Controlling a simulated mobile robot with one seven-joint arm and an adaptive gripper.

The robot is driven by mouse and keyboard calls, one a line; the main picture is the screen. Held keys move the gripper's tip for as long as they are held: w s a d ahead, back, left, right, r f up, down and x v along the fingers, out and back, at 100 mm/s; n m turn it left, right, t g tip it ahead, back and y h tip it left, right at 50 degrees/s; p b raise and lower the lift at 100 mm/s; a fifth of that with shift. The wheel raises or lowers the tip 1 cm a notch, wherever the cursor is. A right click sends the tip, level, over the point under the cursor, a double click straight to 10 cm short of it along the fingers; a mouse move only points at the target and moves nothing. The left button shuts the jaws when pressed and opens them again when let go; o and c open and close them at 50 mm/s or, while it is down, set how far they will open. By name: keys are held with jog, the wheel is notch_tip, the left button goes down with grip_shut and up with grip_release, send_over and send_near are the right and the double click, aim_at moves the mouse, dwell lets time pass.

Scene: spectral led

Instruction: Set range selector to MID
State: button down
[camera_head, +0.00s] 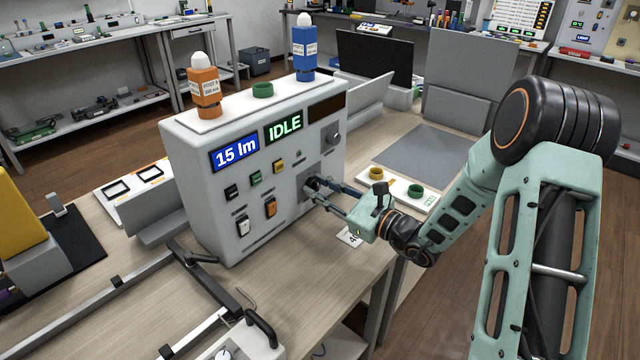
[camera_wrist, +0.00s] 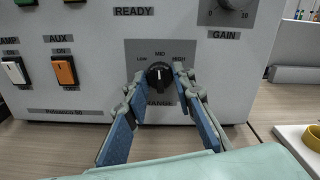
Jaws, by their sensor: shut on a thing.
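The range selector (camera_wrist: 159,74) is a round black knob on a grey plate (camera_wrist: 134,52) marked LOW, MID and HIGH, low on the front of the white instrument (camera_head: 215,193). Its pale pointer line stands about upright, toward MID, in the wrist view. My gripper (camera_wrist: 159,81) is shut on the knob, one blue-padded finger on each side. In the head view my gripper (camera_head: 313,187) reaches the panel from the right, and its fingers hide most of the knob.
The GAIN knob (camera_head: 333,136) is above and right of the selector. An orange AUX rocker (camera_wrist: 64,70) and a white rocker (camera_wrist: 14,70) are to its left. The displays read 15 lm (camera_head: 235,153) and IDLE (camera_head: 283,131). Orange (camera_head: 204,88) and blue (camera_head: 305,52) bottles stand on top.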

jog(key=shift+m, duration=0.5)
jog(key=c, duration=1.6)
grip_release()
jog(key=v, duration=1.2)
jog(key=shift+s, duration=0.1)
